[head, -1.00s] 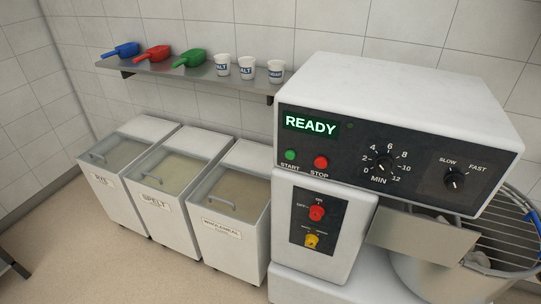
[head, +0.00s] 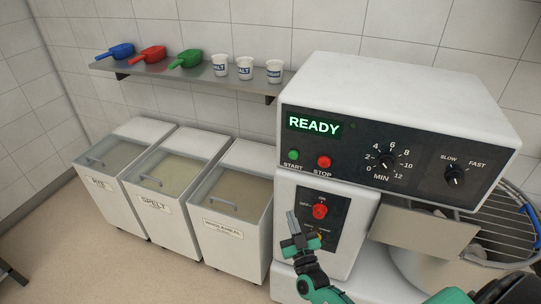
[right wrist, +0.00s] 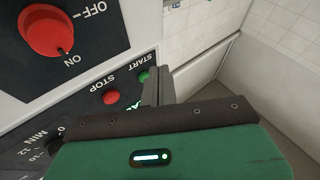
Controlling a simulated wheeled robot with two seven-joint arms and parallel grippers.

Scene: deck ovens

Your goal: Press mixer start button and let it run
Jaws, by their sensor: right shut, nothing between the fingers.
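The mixer (head: 400,90) stands at the right with a dark control panel. Its display (head: 314,125) reads READY in green. The green START button (head: 293,155) sits below the display, with the red STOP button (head: 323,162) to its right. My right gripper (head: 293,222) is shut and empty, below the START button and in front of the lower switch plate, apart from the buttons. In the right wrist view the gripper fingers (right wrist: 158,88) overlap the view close to START (right wrist: 145,76); STOP (right wrist: 111,98) shows beside it. My left gripper is out of view.
A red OFF/ON knob (head: 320,211) is on the lower plate, close to my right gripper. A timer dial (head: 386,162) and a speed knob (head: 455,174) are on the panel. Flour bins (head: 232,220) stand left; a shelf (head: 190,75) holds scoops and cups. The bowl guard (head: 500,225) is at right.

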